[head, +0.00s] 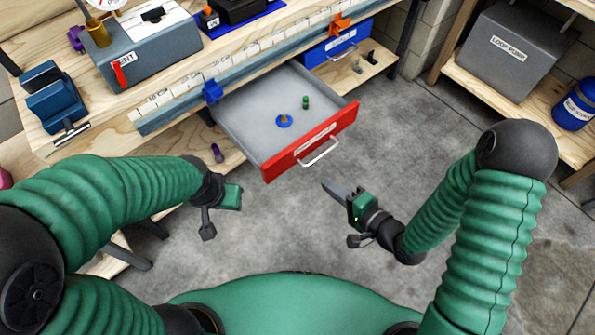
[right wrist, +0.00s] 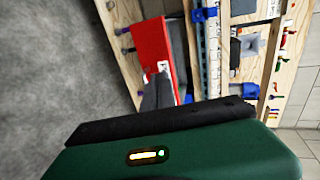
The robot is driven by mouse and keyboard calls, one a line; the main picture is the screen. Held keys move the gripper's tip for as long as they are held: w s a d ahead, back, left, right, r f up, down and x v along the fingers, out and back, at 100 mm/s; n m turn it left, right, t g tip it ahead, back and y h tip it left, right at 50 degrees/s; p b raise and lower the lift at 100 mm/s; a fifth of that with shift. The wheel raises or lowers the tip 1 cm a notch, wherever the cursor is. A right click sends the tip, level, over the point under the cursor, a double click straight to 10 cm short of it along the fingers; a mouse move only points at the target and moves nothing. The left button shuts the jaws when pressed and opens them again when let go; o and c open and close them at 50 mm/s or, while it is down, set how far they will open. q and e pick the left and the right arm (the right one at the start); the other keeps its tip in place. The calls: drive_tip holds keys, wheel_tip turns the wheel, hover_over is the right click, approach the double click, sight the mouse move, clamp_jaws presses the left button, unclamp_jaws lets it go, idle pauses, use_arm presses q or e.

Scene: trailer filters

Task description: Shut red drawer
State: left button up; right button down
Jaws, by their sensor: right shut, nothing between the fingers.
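The red drawer (head: 311,143) is pulled out from under the workbench in the head view, with a silver handle on its red front. Its grey inside holds a blue and orange item (head: 284,121) and a small green cylinder (head: 306,102). My right gripper (head: 334,190) is shut and empty, just in front of the drawer front and below the handle, apart from it in the head view. In the right wrist view the red front (right wrist: 152,55) is ahead, with the dark fingers overlapping its lower part. My left gripper (head: 222,205) is at the left; its fingers are not clear.
The workbench (head: 130,90) carries a blue vise (head: 52,98) and a grey toolbox (head: 150,45). A blue drawer (head: 335,45) sits under the bench beyond the red one. A shelf with a grey box (head: 510,50) stands at the right. The concrete floor between is clear.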

drive_tip(key=b, duration=1.1)
approach(291, 153)
drive_tip(key=x, duration=0.5)
drive_tip(key=shift+w+a+f, duration=0.1)
drive_tip(key=shift+a+f, duration=0.1)
drive_tip(key=shift+f, duration=0.25)
drive_tip(key=shift+w+a+r, duration=0.15)
drive_tip(key=shift+w+a, duration=0.2)
drive_tip(key=shift+a, duration=0.05)
drive_tip(key=shift+w, duration=0.1)
